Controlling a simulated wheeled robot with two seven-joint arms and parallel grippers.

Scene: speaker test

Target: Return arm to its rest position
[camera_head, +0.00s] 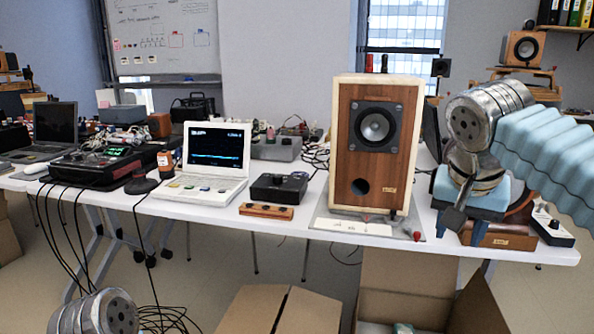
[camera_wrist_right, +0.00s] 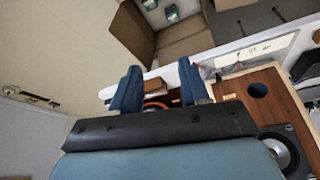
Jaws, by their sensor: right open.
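My right arm, in a light blue ribbed sleeve (camera_head: 550,150), comes in from the right in the head view and bends at a metal joint. My right gripper (camera_head: 458,208) hangs over the right end of the table, just right of the speaker. In the right wrist view its two blue fingers (camera_wrist_right: 160,88) stand apart with nothing held between them. The wooden speaker (camera_head: 372,145) stands upright on the table; its port and driver cone also show in the wrist view (camera_wrist_right: 262,110). A metal part of my left arm (camera_head: 95,312) shows at bottom left; its gripper is out of view.
The white table (camera_head: 225,222) carries a white laptop (camera_head: 212,160), a black box (camera_head: 279,187) and a wooden strip (camera_head: 266,211). A small device (camera_head: 552,228) lies at the right end, near my gripper. Open cardboard boxes (camera_head: 405,285) stand on the floor in front.

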